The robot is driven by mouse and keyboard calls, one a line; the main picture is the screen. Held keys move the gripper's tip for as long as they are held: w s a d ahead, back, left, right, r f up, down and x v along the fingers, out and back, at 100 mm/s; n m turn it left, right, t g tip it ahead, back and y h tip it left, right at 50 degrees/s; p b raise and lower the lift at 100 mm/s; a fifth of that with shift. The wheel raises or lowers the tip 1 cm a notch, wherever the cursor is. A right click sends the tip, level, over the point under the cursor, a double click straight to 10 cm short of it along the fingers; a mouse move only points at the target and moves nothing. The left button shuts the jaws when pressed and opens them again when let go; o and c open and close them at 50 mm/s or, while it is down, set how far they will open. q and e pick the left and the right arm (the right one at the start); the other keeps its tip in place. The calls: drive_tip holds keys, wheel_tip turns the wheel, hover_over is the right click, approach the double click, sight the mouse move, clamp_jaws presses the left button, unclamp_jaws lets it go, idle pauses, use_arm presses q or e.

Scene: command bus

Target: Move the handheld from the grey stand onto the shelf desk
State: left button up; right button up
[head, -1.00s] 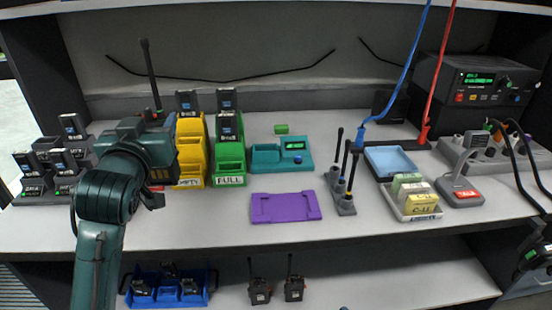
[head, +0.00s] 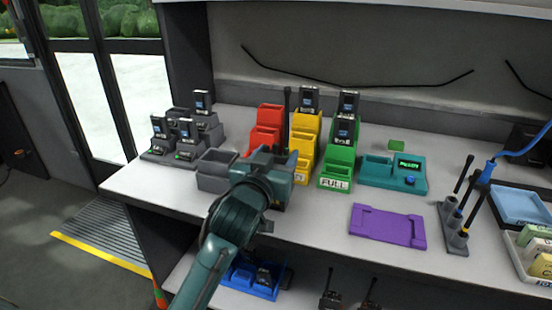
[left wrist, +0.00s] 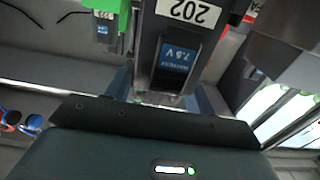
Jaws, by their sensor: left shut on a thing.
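My left gripper (head: 268,172) is shut on a dark handheld with a thin upright antenna (head: 287,108). In the head view my gripper and arm hide most of its body. The left wrist view shows the handheld (left wrist: 188,14) up close, with a white 202 label upside down and a blue 7.5 V battery label. It is in front of the red and yellow bins, over the white shelf desk (head: 310,215); I cannot tell whether it touches the desk. An empty grey box-like holder (head: 214,172) stands just left of my gripper. My right gripper is not in view.
Grey chargers with batteries (head: 185,140) stand at the left. Red (head: 266,128), yellow (head: 305,140) and green (head: 338,170) bins stand behind. A teal tester (head: 395,172), purple tray (head: 388,226) and antenna rack (head: 455,228) are to the right. Bare desk lies in front of the bins.

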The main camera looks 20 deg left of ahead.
use_arm(q)
drive_tip(key=shift+r, duration=0.15)
drive_tip(key=o, duration=1.3)
drive_tip(key=shift+f, duration=0.2)
drive_tip(key=shift+c, duration=0.2)
